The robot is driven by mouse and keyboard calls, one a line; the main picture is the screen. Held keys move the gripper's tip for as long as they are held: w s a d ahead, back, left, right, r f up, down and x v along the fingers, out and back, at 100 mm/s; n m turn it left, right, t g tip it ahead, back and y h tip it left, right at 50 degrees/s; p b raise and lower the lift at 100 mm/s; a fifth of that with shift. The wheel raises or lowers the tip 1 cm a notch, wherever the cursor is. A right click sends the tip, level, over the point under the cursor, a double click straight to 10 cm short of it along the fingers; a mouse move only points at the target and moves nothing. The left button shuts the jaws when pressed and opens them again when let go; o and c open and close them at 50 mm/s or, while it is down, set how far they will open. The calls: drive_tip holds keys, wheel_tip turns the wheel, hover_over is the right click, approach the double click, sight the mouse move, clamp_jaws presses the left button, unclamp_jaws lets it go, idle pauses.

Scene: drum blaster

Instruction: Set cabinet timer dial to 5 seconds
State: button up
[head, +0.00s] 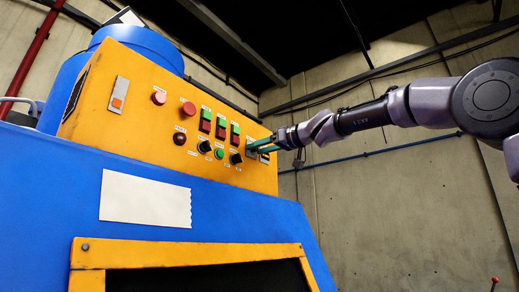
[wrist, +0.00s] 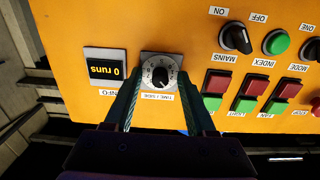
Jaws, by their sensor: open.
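The timer dial (wrist: 160,76) is a round silver dial with a black knob in the middle and a label plate marked TIME below it in the wrist view, where the panel appears upside down. My gripper (wrist: 163,88) is open, its two fingers on either side of the dial. I cannot tell whether the fingers touch it. The dial's number setting is too small to read. In the head view my gripper (head: 250,148) is at the right end of the orange control panel (head: 135,128) and hides the dial.
The info display (wrist: 106,67) beside the dial reads "0 runs". On the other side are the black mains knob (wrist: 236,38), a green button (wrist: 276,43) and several red and green switches (wrist: 257,86). The blue cabinet body (head: 50,190) lies below the panel.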

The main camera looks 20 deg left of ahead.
drive_tip(key=shift+c, duration=0.3)
clamp_jaws()
drive_tip(key=shift+m, duration=0.4)
drive_tip(key=m, duration=1.1)
idle(0.4)
drive_tip(key=shift+o, duration=0.3)
unclamp_jaws()
